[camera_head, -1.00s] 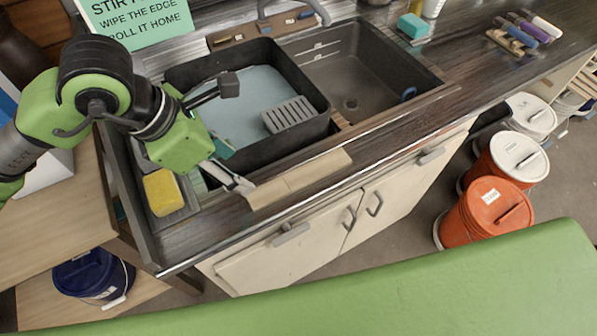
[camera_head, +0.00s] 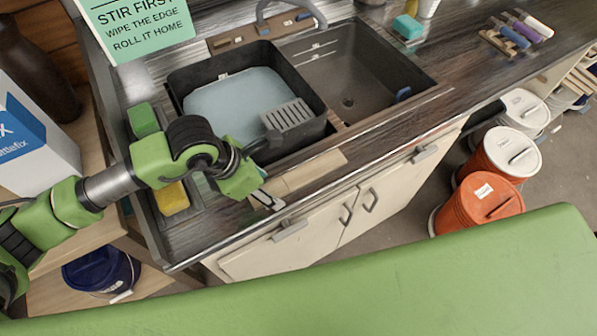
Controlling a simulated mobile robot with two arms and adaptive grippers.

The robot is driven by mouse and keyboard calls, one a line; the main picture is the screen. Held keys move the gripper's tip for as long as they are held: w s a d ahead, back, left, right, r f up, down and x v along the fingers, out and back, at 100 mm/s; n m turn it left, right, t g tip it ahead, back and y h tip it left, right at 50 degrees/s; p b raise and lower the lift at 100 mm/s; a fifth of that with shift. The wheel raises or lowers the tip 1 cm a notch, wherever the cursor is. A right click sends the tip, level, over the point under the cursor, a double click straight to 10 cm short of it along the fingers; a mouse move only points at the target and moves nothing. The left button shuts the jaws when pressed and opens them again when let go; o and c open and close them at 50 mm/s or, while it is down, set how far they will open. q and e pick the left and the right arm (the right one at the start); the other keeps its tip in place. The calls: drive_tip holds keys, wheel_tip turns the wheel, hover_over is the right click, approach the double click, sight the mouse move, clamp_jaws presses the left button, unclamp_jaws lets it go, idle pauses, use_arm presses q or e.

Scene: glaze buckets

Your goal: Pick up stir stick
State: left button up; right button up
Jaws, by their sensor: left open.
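No thing in view is clearly a stir stick. A flat, pale tan strip (camera_head: 308,172) lies on the counter along the front of the sink; I cannot tell whether it is the stick. My left gripper (camera_head: 273,170) is open at the left end of this strip. Its dark finger is over the basin's front edge and its pale finger is near the counter's front edge. Nothing shows between the fingers. I cannot tell whether they touch the strip. My right gripper is not in view.
A yellow sponge (camera_head: 172,198) and a green block (camera_head: 143,119) lie left. Orange buckets (camera_head: 480,205) stand on the floor.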

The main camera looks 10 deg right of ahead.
use_arm(q)
drive_tip(key=c, duration=1.4)
drive_tip(key=shift+c, duration=0.2)
